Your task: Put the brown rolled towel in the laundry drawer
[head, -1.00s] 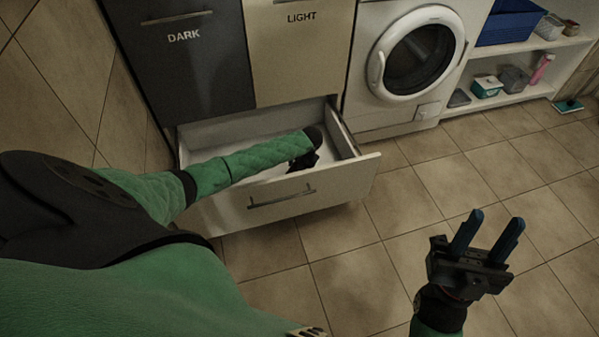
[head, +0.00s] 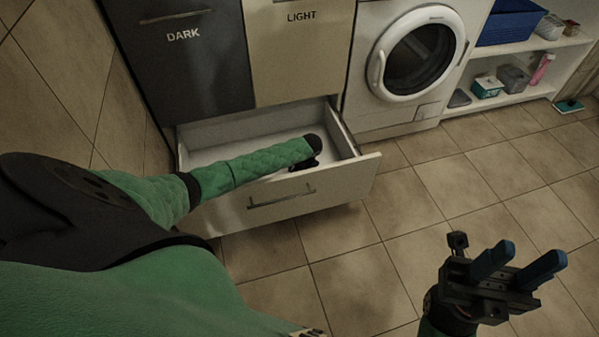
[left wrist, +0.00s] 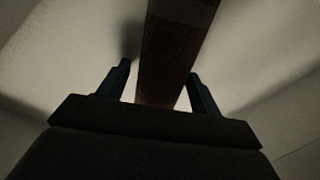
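The brown rolled towel (left wrist: 172,50) shows in the left wrist view as a long dark brown bar between my left gripper's fingers (left wrist: 160,80). Those fingers stand apart, with a narrow gap on the towel's left side; its right side is close to the other finger, and I cannot tell if they touch. Pale surfaces lie around it. In the head view, the laundry drawer (head: 345,184) is pulled out, and my left gripper (head: 304,165) is inside it, mostly hidden by my forearm. The towel is hidden there. My right gripper (head: 529,255) is open and empty above the floor.
The dark cabinet front (head: 190,75) and the light one (head: 300,55) stand above the drawer. A washing machine (head: 415,60) is to the right. A low shelf (head: 535,90) with a blue basket (head: 508,22) is further right. The tiled floor in front is clear.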

